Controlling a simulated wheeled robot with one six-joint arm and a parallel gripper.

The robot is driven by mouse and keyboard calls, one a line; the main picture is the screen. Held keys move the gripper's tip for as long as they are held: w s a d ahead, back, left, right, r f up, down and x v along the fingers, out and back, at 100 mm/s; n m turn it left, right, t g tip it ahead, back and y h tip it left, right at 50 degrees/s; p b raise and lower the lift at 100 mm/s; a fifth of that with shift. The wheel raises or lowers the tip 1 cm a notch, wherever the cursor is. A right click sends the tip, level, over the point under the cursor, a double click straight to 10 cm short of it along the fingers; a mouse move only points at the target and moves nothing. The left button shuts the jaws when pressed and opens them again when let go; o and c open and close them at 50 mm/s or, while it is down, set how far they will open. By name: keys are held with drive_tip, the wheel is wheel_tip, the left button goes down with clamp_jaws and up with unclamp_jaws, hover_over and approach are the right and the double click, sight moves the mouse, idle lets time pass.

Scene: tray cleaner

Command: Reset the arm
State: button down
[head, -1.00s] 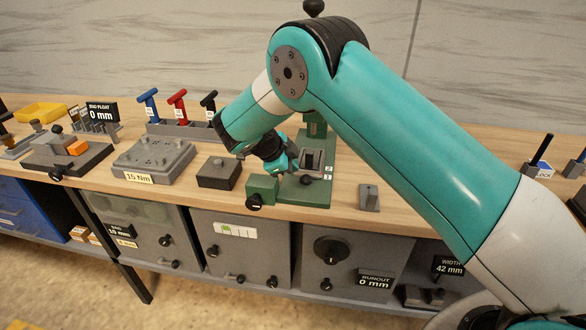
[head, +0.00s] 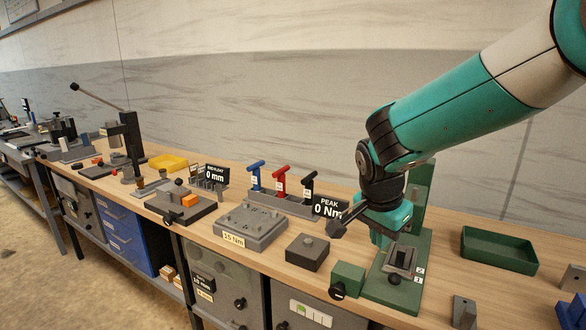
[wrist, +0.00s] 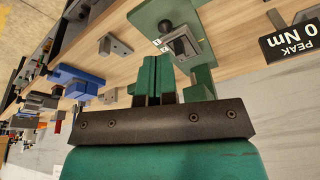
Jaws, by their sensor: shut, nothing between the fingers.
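My teal arm comes in from the upper right of the head view. The gripper is apart from the bench top, and the black "PEAK 0 Nm" sign (head: 328,207) is just behind it. The sign also shows in the wrist view (wrist: 292,38).
Left of the gripper are a dark grey block (head: 307,252), a grey "15 Nm" plate (head: 250,228) and a rack with blue, red and black T-handles (head: 280,205). A green tray (head: 498,250) lies to the right. A tall lever press (head: 130,140) stands farther left.

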drive_tip(key=s+a+r+n+g+y, duration=0.1)
drive_tip(key=s+r+n+y, duration=0.2)
drive_tip(key=s+n, duration=0.6)
drive_tip(key=s+a+r+n+g+y, duration=0.1)
drive_tip(key=s+r+n+y, duration=0.2)
drive_tip(key=s+n, duration=0.5)
drive_tip(key=s, duration=1)
drive_tip(key=shift+a+n, duration=0.4)
